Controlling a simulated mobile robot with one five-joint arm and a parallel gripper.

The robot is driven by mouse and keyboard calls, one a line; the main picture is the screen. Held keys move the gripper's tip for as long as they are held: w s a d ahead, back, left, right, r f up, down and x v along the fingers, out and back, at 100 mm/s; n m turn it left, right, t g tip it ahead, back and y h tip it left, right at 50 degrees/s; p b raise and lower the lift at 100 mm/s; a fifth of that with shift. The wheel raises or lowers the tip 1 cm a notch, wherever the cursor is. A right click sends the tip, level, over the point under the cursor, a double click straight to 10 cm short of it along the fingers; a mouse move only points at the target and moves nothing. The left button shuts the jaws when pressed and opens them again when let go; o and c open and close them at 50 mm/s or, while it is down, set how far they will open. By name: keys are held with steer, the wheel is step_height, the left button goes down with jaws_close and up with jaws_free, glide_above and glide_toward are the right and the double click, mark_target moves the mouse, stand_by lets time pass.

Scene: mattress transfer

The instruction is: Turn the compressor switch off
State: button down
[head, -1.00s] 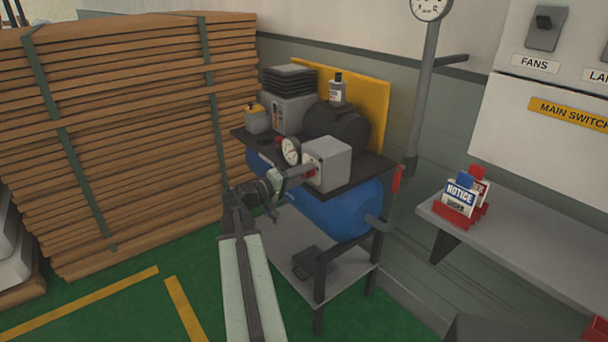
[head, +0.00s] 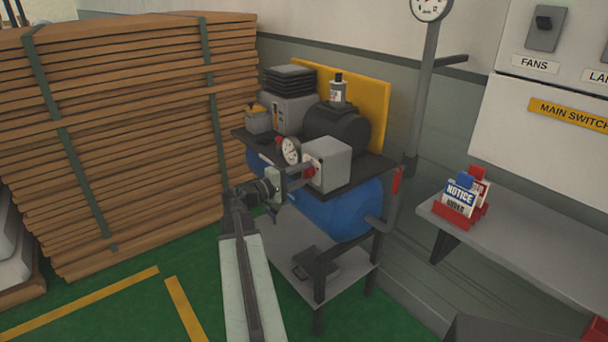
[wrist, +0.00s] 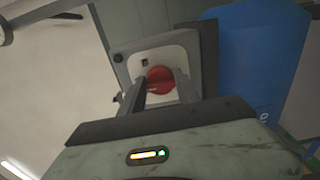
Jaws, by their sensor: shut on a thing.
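The compressor (head: 340,208) has a blue tank and a dark motor on top, on a dark stand. A grey switch box (head: 332,160) sits on its top plate at the front. The box carries a red rotary switch (head: 309,172), which also shows in the wrist view (wrist: 160,80) on a pale plate. My gripper (head: 302,176) reaches the box from the left. In the wrist view its two fingers (wrist: 161,92) are on either side of the red knob and shut on it. The fingers partly hide the knob, so its exact setting is hard to read.
A round gauge (head: 291,151) stands just left of the box. Strapped brown boards (head: 130,130) are stacked at the left. A grey shelf (head: 520,235) with a notice holder (head: 458,207) is at the right, below a wall panel (head: 550,125).

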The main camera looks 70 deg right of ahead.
steer(key=shift+f, duration=0.1)
steer(key=c, duration=0.9)
jaws_free()
steer(key=shift+a, duration=0.1)
steer(key=v, duration=0.7)
steer(key=shift+w+a, duration=0.25)
steer(key=shift+a, duration=0.05)
